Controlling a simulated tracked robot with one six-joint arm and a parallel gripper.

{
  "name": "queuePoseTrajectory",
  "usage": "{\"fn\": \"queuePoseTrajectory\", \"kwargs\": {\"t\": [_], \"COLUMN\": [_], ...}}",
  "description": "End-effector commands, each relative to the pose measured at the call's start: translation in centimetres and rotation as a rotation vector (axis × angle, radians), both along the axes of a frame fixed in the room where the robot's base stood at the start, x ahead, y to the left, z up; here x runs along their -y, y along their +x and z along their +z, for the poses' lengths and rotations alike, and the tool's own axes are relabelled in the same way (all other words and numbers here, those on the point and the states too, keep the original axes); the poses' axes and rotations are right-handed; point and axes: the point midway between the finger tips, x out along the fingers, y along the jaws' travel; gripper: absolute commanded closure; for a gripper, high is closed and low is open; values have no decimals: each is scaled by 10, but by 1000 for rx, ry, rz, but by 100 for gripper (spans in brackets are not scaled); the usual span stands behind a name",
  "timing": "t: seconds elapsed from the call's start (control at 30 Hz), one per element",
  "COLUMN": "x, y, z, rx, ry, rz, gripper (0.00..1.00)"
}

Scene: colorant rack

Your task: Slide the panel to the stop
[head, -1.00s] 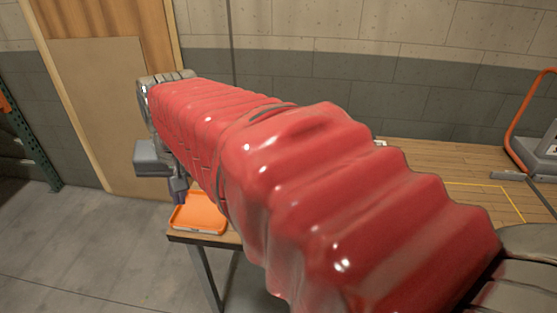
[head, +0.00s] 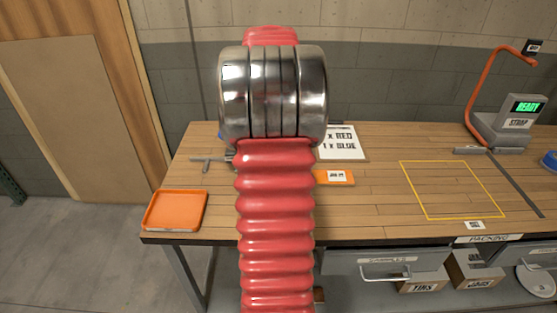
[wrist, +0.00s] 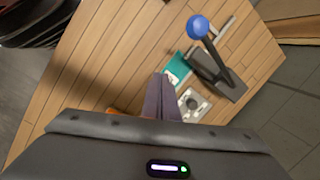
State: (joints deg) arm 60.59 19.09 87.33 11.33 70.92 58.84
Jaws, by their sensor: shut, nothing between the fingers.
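No thing in view can be surely told as the panel or its stop. A large tan board (head: 62,115) stands upright in a wooden frame at the left of the head view. My gripper (wrist: 160,92) shows in the wrist view, its fingers together and empty, above the wooden bench (wrist: 95,85). Beyond the fingertips are a teal piece (wrist: 177,68), a pale plate with a round part (wrist: 193,104) and a dark lever with a blue ball knob (wrist: 198,27). In the head view my arm hides the gripper and that part of the bench.
An orange tray (head: 175,210) lies at the bench's left front corner. A grey T-shaped bar (head: 207,160) is behind it. A white sign (head: 343,143) and an orange card (head: 337,177) lie right of my arm. The yellow outlined area (head: 450,190) is bare. A strap machine (head: 505,128) stands at right.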

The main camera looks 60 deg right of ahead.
Motion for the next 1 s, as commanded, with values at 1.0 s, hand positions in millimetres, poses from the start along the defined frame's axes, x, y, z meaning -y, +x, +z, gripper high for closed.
{"fn": "queuePoseTrajectory", "kwargs": {"t": [1.0], "x": [123], "y": [-106], "z": [-71], "rx": [-13], "ry": [169], "rz": [-503], "gripper": [100]}}
